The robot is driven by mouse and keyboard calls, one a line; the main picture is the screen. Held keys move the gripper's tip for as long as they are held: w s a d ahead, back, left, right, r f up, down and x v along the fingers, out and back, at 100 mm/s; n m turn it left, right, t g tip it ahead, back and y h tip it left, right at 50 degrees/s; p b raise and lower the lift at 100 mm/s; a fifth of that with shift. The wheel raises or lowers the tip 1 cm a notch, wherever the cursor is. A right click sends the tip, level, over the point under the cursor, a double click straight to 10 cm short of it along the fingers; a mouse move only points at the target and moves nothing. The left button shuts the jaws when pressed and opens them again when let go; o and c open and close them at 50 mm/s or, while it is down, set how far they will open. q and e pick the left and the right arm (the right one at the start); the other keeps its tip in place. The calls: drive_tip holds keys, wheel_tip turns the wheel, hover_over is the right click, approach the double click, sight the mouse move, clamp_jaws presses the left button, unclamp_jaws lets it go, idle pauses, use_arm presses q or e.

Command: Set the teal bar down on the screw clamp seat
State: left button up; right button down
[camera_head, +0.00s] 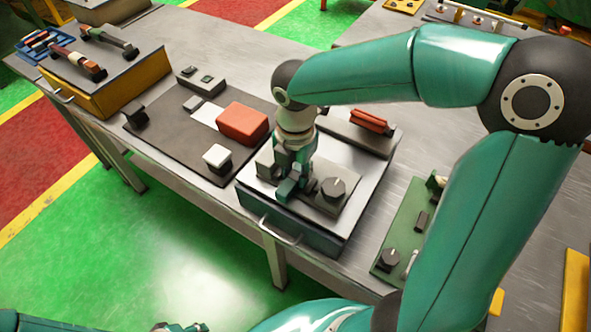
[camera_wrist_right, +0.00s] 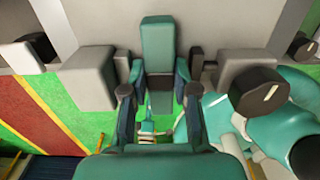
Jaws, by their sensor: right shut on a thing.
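The teal bar (camera_wrist_right: 158,45) is held between the fingers of my right gripper (camera_wrist_right: 159,90) in the right wrist view. My right gripper (camera_head: 291,190) points down over the screw clamp in the head view. The screw clamp seat (camera_head: 318,200) has grey blocks and a dark round knob (camera_head: 333,188), on a grey-topped box. In the wrist view a grey clamp block (camera_wrist_right: 90,78) is left of the bar and the knob (camera_wrist_right: 258,92) is right of it. Whether the bar touches the seat cannot be told. Small dark and teal parts, perhaps my left gripper (camera_head: 180,327), show at the bottom edge.
Left of the clamp box, a dark mat (camera_head: 170,140) holds a red block (camera_head: 242,122) and a white-topped block (camera_head: 217,158). A red piece (camera_head: 369,120) lies in a holder behind the clamp. A green board (camera_head: 400,235) is to the right.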

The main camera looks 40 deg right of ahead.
sight(295, 174)
drive_tip(key=shift+f, duration=0.15)
drive_tip(key=c, duration=1.2)
unclamp_jaws()
wheel_tip(295, 174, up, 12)
drive_tip(key=shift+r, duration=0.2)
